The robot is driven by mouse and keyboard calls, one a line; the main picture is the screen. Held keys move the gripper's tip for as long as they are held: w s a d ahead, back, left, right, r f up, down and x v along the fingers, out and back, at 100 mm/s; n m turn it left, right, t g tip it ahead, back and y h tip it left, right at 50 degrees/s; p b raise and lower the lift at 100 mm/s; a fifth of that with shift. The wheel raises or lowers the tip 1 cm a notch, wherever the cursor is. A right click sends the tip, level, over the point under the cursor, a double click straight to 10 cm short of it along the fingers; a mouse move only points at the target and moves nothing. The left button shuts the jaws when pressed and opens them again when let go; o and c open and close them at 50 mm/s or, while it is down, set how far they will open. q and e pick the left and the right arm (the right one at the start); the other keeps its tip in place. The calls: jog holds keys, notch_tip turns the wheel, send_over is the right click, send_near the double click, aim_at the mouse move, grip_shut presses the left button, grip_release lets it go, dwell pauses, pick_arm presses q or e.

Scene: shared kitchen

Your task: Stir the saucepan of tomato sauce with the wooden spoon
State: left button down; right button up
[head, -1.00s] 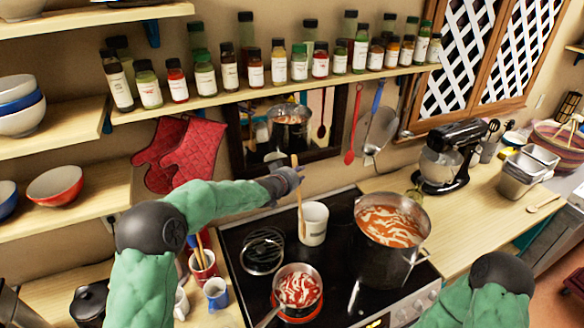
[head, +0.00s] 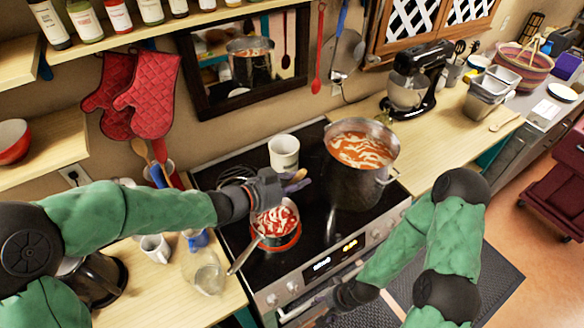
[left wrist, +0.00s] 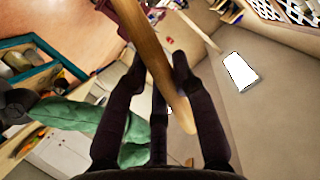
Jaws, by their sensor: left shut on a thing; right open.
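The small saucepan (head: 277,241) of red sauce with white streaks sits on the front left of the black cooktop, its handle pointing to the lower left. My left gripper (head: 280,190) is shut on the wooden spoon (left wrist: 160,60), just above and behind the saucepan in the head view. In that view a short tan end of the spoon (head: 297,177) shows beside the fingers; its lower part is hidden, so I cannot tell whether it touches the sauce. My right gripper (head: 328,301) is open and empty, low by the oven front; I cannot tell if it touches the handle.
A large pot (head: 357,185) of orange-red food stands right of the saucepan. A white crock (head: 284,153) stands behind it. A glass jar (head: 206,275) and a mug (head: 155,248) are on the left counter. The right counter's front is mostly clear.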

notch_tip(320, 180, down, 13)
jog(key=b, duration=1.2)
jog(key=shift+b, duration=0.35)
dwell(2.8)
jog(key=shift+r, duration=0.1)
